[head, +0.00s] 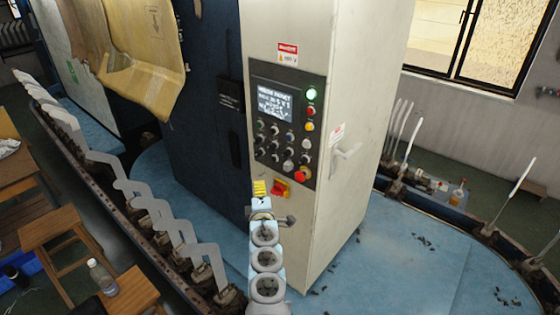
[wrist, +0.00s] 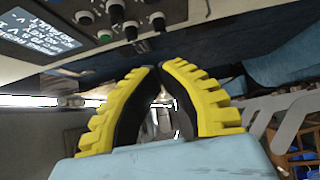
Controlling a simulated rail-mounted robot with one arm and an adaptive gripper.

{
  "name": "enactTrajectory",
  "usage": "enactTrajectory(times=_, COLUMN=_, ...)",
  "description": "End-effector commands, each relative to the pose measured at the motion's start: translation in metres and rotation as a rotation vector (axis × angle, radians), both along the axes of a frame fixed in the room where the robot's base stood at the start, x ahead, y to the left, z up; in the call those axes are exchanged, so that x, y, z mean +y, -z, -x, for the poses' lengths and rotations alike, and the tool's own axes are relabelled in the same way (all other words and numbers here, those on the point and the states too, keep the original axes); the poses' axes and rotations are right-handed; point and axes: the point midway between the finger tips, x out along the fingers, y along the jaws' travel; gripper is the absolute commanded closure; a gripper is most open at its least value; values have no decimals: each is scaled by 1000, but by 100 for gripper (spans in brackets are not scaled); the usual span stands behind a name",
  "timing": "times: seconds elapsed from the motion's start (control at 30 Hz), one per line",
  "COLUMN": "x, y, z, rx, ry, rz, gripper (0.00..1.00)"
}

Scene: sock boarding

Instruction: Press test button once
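The control panel (head: 272,135) is on the front of a cream cabinet, with a lit screen (head: 275,103) and several knobs and buttons. Labels are too small to read, so I cannot tell which one is the test button. A green button (head: 312,95) glows at the upper right, with a red one (head: 311,111) and a yellow one (head: 310,127) below it. My gripper (head: 260,187) is in front of the cabinet, below the panel's lower left. In the wrist view, its yellow fingers (wrist: 160,68) meet at the tips with nothing between them, and the panel's knobs (wrist: 115,12) show beyond.
A red emergency-stop knob (head: 301,175) sits at the panel's bottom right. A red-and-yellow rotary switch (head: 281,187) is just right of my gripper. A cabinet handle (head: 346,151) juts from the right side. White sock forms (head: 150,205) line the curved rail at left.

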Motion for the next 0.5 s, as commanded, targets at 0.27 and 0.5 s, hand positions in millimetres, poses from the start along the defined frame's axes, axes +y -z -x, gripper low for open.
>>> enactTrajectory(times=0.27, x=-6, y=-8, z=-2, rx=-5, ry=26, rz=8, gripper=100)
enactTrajectory(times=0.5, x=-6, y=-7, z=-2, rx=-4, ry=26, rz=8, gripper=100)
